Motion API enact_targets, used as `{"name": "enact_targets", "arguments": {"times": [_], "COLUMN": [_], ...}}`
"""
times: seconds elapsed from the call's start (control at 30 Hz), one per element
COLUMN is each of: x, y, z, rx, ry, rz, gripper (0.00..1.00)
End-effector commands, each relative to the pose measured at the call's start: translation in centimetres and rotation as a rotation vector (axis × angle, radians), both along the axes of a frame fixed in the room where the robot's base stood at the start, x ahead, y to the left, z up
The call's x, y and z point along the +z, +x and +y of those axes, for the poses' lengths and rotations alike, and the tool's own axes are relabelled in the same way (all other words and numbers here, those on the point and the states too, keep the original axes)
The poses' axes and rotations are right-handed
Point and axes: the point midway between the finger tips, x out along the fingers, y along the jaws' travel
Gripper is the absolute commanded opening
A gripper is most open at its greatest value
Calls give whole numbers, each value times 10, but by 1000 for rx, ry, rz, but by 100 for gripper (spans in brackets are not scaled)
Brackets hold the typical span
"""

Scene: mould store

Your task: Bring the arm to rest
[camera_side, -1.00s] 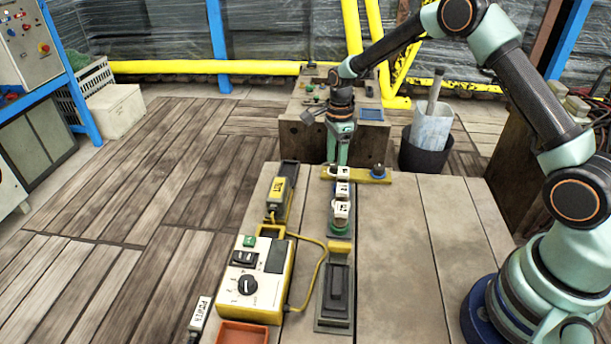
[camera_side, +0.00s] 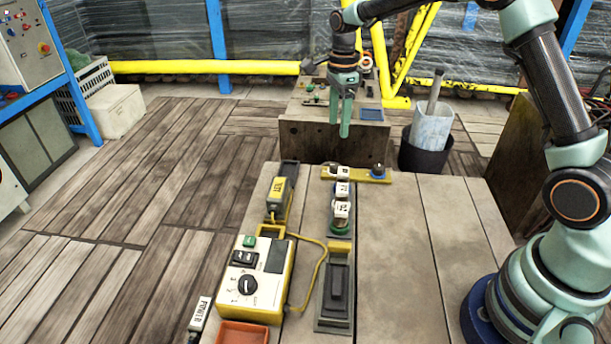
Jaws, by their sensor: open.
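My gripper (camera_side: 340,128) hangs empty with its fingers pointing down, above and beyond the far edge of the near table (camera_side: 400,240). Its two green fingers are apart, with a narrow gap seen from this side. Behind it in the picture is the front of a farther workbench (camera_side: 300,138). Below it on the near table is a yellow bar (camera_side: 358,177) with a white block and a blue-based knob on it. The gripper is clear of these things.
White marked blocks (camera_side: 341,210) stand in a dark holder. A yellow-edged control box (camera_side: 251,285), a dark clamp-like block (camera_side: 336,290), a yellow tester (camera_side: 280,195) and an orange tray (camera_side: 242,333) fill the table's left side. A black bin (camera_side: 424,155) stands beyond.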

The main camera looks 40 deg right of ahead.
Motion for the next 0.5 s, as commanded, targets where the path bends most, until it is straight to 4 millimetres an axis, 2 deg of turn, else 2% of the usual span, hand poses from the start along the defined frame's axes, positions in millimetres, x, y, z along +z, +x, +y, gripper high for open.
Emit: {"name": "enact_targets", "arguments": {"times": [0.5], "x": [12], "y": [-2], "z": [1], "rx": [26], "ry": [-1], "rz": [-8], "gripper": [64]}}
